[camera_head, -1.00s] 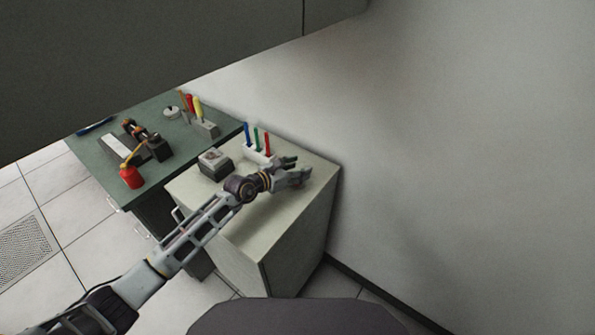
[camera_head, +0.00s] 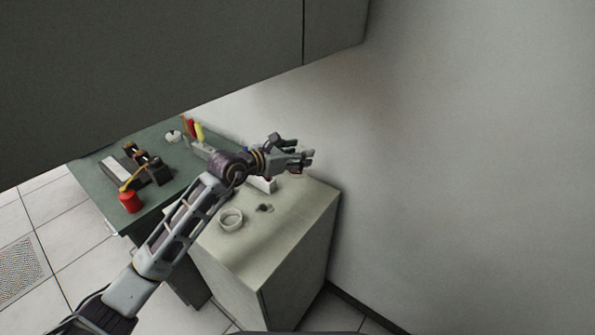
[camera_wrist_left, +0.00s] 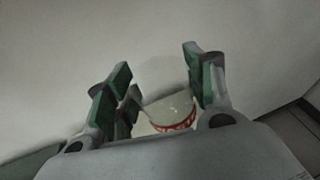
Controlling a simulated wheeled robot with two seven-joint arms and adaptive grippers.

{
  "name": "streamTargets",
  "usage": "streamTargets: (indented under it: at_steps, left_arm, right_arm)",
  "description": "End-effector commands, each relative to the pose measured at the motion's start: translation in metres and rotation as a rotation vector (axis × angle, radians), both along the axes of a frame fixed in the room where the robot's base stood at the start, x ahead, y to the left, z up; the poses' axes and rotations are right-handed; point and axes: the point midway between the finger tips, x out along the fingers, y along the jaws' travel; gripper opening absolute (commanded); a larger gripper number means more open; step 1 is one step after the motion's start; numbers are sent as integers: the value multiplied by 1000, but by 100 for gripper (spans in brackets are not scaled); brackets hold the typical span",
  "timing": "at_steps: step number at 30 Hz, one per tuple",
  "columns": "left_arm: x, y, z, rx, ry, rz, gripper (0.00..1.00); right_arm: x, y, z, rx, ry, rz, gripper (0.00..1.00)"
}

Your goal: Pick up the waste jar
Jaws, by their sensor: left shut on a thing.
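My left gripper (camera_head: 300,158) is raised above the pale cabinet top, near the wall. It is shut on the waste jar, a pale jar with a red-and-white band (camera_wrist_left: 173,113) seen between the green finger pads in the left wrist view. The left wrist view also shows the gripper (camera_wrist_left: 160,82) from behind, its palm hiding the jar's lower part. In the head view only a little of the jar (camera_head: 298,173) shows under the fingers. My right gripper is not in view.
On the cabinet top (camera_head: 290,220) are a round pale dish (camera_head: 231,218) and a small dark piece (camera_head: 265,208). A white pen holder (camera_head: 263,185) is partly hidden by my arm. The green bench (camera_head: 100,205) holds a red can (camera_head: 130,201) and tools. A dark overhead cabinet (camera_head: 150,70) hangs above.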

Motion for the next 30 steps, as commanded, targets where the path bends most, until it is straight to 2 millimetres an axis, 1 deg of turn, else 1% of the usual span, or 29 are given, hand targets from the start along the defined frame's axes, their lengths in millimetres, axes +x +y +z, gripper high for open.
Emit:
streamTargets:
  at_steps: [1, 6, 9, 15, 22, 30]
  left_arm:
    - [0, 0, 12, -2, -5, -1, 25]
    - [0, -1, 46, 0, -6, -1, 25]
    - [0, 0, 64, -2, -5, -1, 25]
    - [0, 0, 91, -1, -3, -2, 25]
    - [0, 0, 109, -1, -2, -1, 25]
    - [0, 0, 115, -1, 0, -1, 25]
  right_arm:
    - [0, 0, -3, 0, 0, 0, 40]
    - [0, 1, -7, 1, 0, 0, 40]
    - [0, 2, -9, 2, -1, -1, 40]
    - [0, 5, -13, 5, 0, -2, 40]
    - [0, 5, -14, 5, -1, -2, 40]
    - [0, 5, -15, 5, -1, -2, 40]
